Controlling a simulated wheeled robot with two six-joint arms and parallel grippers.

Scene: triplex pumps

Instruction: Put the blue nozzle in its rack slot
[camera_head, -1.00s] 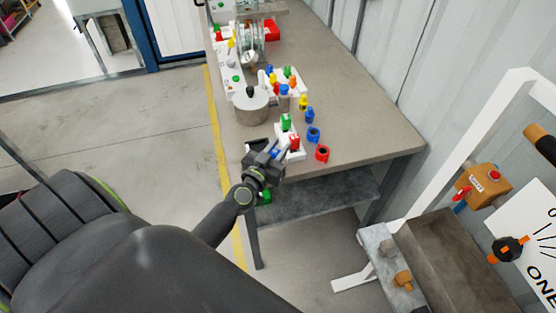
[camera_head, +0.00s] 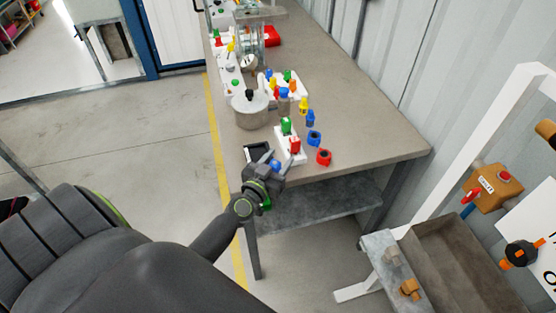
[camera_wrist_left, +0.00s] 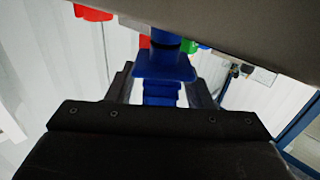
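My left gripper (camera_head: 271,163) is at the near end of the workbench, just left of and in front of the small white rack. It is shut on the blue nozzle (camera_head: 276,165). The left wrist view shows the blue nozzle (camera_wrist_left: 165,65) between the two dark fingers, with its wide flange facing away from the palm. The white rack (camera_head: 298,158) bears a green nozzle (camera_head: 286,126) and a red nozzle (camera_head: 295,145). The rack's blue slot cannot be made out. My right gripper is not in view.
A red ring (camera_head: 324,157) and a blue ring (camera_head: 314,138) lie right of the rack. A grey pot (camera_head: 250,112) and a white block with several coloured pieces stand farther back. The bench's right side (camera_head: 375,135) is clear.

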